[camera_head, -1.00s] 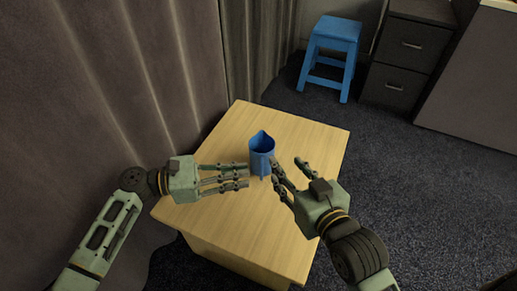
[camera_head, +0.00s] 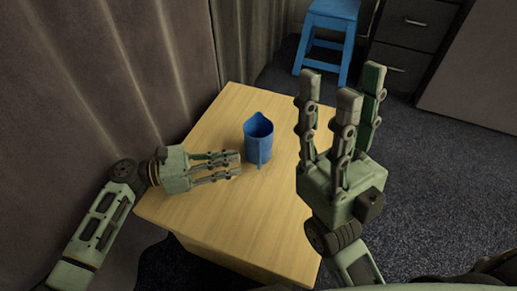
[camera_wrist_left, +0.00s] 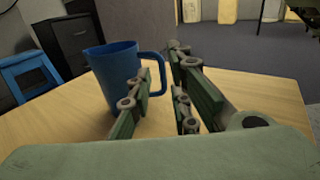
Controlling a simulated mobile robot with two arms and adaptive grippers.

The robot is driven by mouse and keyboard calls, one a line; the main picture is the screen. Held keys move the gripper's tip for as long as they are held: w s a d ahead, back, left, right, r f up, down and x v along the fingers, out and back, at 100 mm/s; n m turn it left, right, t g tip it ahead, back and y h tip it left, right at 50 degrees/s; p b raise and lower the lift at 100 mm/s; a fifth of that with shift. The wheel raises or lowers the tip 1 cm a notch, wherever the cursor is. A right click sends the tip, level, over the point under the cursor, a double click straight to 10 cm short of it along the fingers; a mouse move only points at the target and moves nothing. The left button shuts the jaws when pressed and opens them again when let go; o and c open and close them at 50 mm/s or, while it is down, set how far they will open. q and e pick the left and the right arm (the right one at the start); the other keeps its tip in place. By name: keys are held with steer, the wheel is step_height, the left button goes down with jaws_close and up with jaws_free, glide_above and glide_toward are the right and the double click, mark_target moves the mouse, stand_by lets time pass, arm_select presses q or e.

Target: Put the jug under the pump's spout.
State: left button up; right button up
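The blue jug (camera_head: 258,141) stands upright on the wooden table, its handle facing the near side. It also shows in the left wrist view (camera_wrist_left: 113,75), with its handle to the right. My left gripper (camera_head: 238,165) is just left of the jug, low over the table, fingers pointing at the handle area. In the left wrist view its fingers (camera_wrist_left: 160,68) are apart, with part of the handle showing beyond the gap; I cannot tell if they touch it. My right gripper (camera_head: 345,85) is raised toward the camera, fingers up, spread and empty. No pump is in view.
The table (camera_head: 205,205) is otherwise bare. A blue stool (camera_head: 328,40) and a dark drawer cabinet (camera_head: 405,40) stand on the floor beyond it. A grey curtain (camera_head: 110,80) hangs along the left side.

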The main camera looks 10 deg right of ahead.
mark_target(259, 168)
arm_select(q)
steer(key=d+b, duration=0.1)
steer(key=d, duration=0.1)
steer(key=d+b, duration=0.1)
steer(key=d, duration=0.1)
steer(key=d+f+b, duration=0.1)
steer(key=d, duration=0.1)
steer(key=shift+s+d, duration=0.1)
steer(key=shift+d, duration=0.2)
steer(key=shift+d+r, duration=0.1)
steer(key=shift+d, duration=0.5)
steer(key=shift+c, duration=0.6)
jaws_close()
